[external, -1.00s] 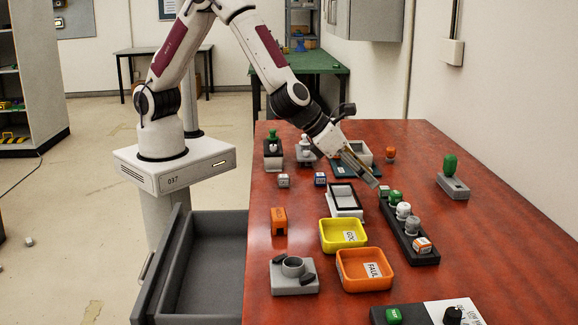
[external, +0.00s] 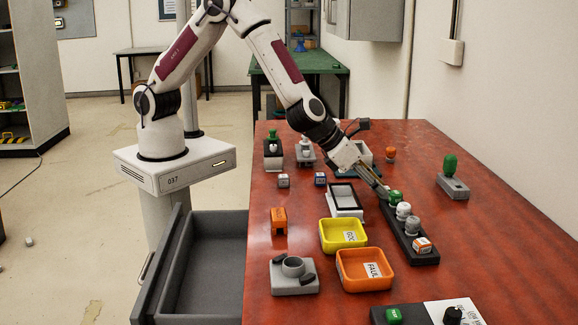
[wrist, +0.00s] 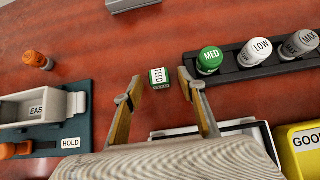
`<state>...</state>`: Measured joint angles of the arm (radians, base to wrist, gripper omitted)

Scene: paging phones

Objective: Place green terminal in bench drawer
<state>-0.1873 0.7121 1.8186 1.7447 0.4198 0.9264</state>
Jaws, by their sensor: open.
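A small green and white block labelled FEED (wrist: 159,78) sits on the red bench in the wrist view, just beyond and between my fingertips. It is the likely green terminal. My gripper (wrist: 158,88) is open, with one finger on each side of the line to the block and nothing held. In the external view my gripper (external: 381,190) is low over the bench beside the dark rack, and its fingers mostly hide the block. The bench drawer (external: 207,250) stands pulled out at the bench's left side, and its visible inside is empty.
The dark rack (external: 411,247) holds a green-topped MED piece (wrist: 210,60) and others close to my right finger. A black-and-white frame (external: 344,197), yellow bin (external: 326,238) and orange bin (external: 345,275) lie nearby. A green piece (external: 449,165) stands on a grey base at right.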

